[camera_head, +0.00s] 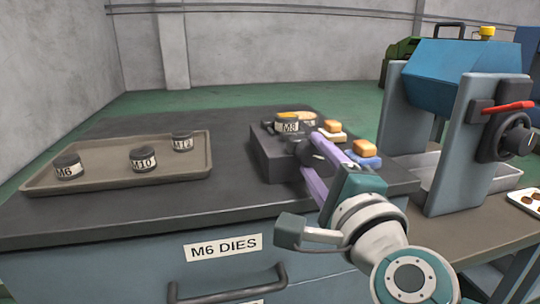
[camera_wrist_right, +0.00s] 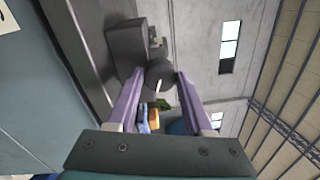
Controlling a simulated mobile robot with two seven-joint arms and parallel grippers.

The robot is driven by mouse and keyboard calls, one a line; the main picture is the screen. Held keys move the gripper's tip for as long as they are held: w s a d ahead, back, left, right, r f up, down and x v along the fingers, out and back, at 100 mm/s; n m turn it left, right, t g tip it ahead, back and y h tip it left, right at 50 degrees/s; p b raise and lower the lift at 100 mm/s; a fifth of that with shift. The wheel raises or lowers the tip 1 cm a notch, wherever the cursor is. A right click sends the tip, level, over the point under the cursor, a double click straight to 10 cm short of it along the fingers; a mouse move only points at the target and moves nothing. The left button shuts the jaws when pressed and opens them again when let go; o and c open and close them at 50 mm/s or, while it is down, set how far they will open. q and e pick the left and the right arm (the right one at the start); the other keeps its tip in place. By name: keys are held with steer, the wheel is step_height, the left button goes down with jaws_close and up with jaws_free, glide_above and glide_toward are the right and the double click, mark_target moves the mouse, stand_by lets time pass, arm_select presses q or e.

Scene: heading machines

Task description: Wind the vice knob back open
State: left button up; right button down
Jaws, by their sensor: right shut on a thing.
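The vice (camera_head: 268,157) is a dark grey block on the right part of the bench top. Its dark round knob (camera_head: 298,147) faces the bench front and is partly covered by my fingers. In the right wrist view the knob (camera_wrist_right: 160,76) sits between the purple fingertips, with a pale line on its face. My right gripper (camera_head: 308,152) is shut on this knob; its fingers also show in the wrist view (camera_wrist_right: 158,84). A die labelled M8 (camera_head: 289,127) stands at the top of the vice. The jaw gap is hard to see. My left gripper is not in view.
A tray (camera_head: 105,176) with dies M6 (camera_head: 68,171), M10 (camera_head: 143,161) and another holds the left. Orange-topped pieces (camera_head: 364,148) stand just right of the vice. A blue machine (camera_head: 455,140) with a red lever (camera_head: 508,107) stands at right. Bench middle is clear.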

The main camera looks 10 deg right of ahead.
steer(key=shift+n, duration=1.8)
steer(key=shift+c, duration=1.5)
jaws_free()
